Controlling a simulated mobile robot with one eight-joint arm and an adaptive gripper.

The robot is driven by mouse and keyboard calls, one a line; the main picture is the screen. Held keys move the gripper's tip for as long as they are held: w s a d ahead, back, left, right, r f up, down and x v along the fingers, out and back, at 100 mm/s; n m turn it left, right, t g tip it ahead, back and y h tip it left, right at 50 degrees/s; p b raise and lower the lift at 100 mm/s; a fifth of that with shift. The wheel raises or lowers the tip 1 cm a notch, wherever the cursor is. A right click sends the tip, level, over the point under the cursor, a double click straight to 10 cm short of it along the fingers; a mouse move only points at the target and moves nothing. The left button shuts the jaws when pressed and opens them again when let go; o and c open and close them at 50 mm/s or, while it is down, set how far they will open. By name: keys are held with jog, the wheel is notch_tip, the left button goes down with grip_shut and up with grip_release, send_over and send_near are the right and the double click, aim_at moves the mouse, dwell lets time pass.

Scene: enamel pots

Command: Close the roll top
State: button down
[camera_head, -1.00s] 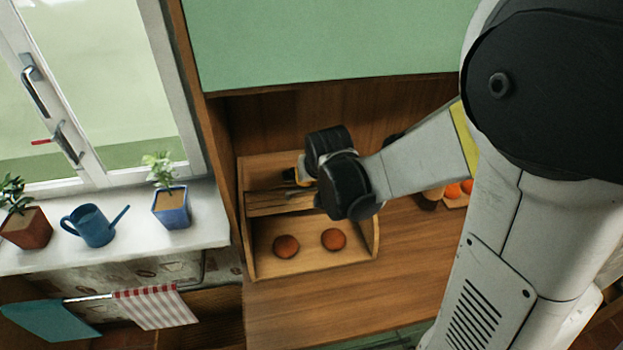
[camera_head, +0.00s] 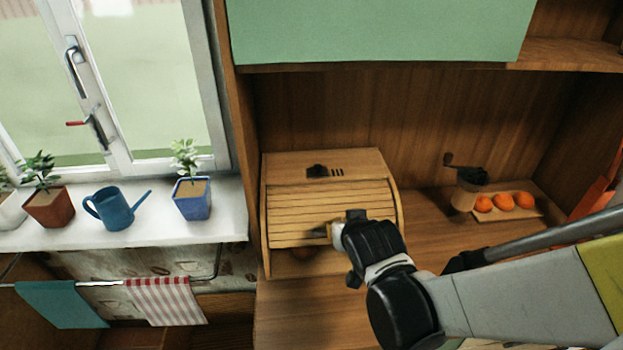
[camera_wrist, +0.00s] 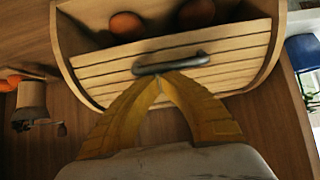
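The roll top (camera_head: 325,205) is a slatted wooden front on a wooden bread box (camera_head: 264,215). It is mostly down, with a gap below its lower edge. Round brown buns show in the gap in the wrist view, one at the left (camera_wrist: 125,23) and one at the right (camera_wrist: 196,12). A dark bar handle (camera_wrist: 172,63) is on the slats. My gripper (camera_wrist: 162,76) has its yellow fingers together, tips at the handle's edge. In the head view my gripper (camera_head: 332,232) is at the roll top's lower right, partly covering the handle.
A coffee grinder (camera_head: 465,190) and a board (camera_head: 535,205) with oranges (camera_head: 504,201) stand to the right. A blue pot plant (camera_head: 192,198), watering can (camera_head: 114,209) and red pot (camera_head: 50,207) are on the sill at left. The green cabinet front (camera_head: 380,30) is above. The counter before the box is clear.

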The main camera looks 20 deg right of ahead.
jog(key=s+f+b, duration=0.1)
jog(key=f, duration=0.1)
jog(key=s+f+b, duration=0.2)
jog(key=s+a+f+b, duration=0.1)
jog(key=f+b, duration=0.1)
jog(key=f, duration=0.1)
jog(key=shift+s, duration=0.15)
jog(key=shift+s+f+b, duration=0.2)
jog(key=shift+f+b, duration=0.25)
jog(key=shift+f, duration=0.05)
jog(key=shift+s+f+b, duration=0.15)
jog(key=shift+f+b, duration=0.3)
jog(key=shift+f, duration=0.05)
